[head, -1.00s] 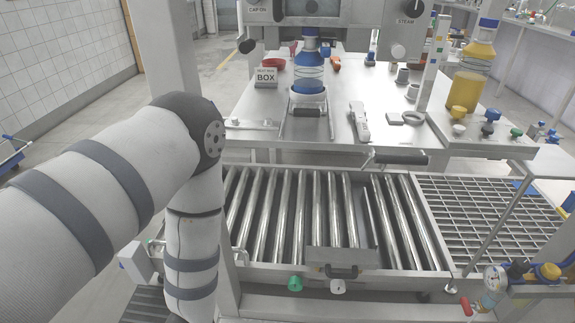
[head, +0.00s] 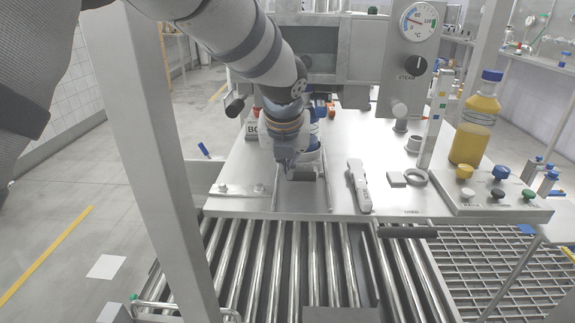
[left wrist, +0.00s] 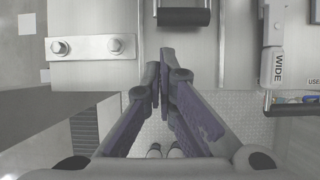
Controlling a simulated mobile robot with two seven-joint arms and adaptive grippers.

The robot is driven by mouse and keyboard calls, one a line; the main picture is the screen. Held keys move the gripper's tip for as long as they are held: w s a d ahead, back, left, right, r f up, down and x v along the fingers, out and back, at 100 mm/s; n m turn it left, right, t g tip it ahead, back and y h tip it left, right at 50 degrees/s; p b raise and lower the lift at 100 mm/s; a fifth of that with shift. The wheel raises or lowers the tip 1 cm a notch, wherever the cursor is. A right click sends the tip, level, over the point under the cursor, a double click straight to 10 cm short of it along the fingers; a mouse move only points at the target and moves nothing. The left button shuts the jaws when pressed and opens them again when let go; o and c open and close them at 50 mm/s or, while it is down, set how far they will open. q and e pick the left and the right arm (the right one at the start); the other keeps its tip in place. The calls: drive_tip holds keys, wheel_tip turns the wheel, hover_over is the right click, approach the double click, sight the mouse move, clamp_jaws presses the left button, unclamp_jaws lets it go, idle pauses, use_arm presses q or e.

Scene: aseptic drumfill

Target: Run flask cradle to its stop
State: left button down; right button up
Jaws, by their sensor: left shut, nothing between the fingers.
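The flask cradle stands on the steel table (head: 240,185), between two thin rails. Its dark handle bar (head: 303,173) faces me. The blue-lidded flask (head: 311,158) in it is mostly hidden behind my left arm in the head view. My left gripper (head: 287,165) points down beside the handle, a little to its left. In the left wrist view its fingers (left wrist: 166,62) are shut and empty. The handle (left wrist: 183,17) lies beyond the fingertips there, at the top edge, with a gap between. My right gripper is not in view.
A white tool (head: 359,186) lies right of the cradle, marked WIDE in the left wrist view. A bolted plate (head: 240,188) sits left of the rails. Rollers (head: 290,255) run below the front edge.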

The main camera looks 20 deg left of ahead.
sight(288, 193)
use_arm(q)
drive_tip(key=b+x, duration=0.1)
drive_tip(key=x, duration=0.7)
drive_tip(key=shift+s+f, duration=0.1)
drive_tip(key=shift+s, duration=0.1)
drive_tip(key=shift+w+f, duration=0.15)
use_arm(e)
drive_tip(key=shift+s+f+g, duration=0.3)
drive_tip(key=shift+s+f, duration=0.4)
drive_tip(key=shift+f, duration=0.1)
use_arm(q)
drive_tip(key=w, duration=0.1)
drive_tip(key=w+b, duration=0.1)
drive_tip(key=w, duration=0.1)
drive_tip(key=w+a+b, duration=0.1)
drive_tip(key=shift+w+a+f, duration=0.15)
drive_tip(key=shift+w+f, duration=0.05)
drive_tip(key=shift+f, duration=0.1)
drive_tip(key=shift+w+r, duration=0.1)
drive_tip(key=shift+r, duration=0.3)
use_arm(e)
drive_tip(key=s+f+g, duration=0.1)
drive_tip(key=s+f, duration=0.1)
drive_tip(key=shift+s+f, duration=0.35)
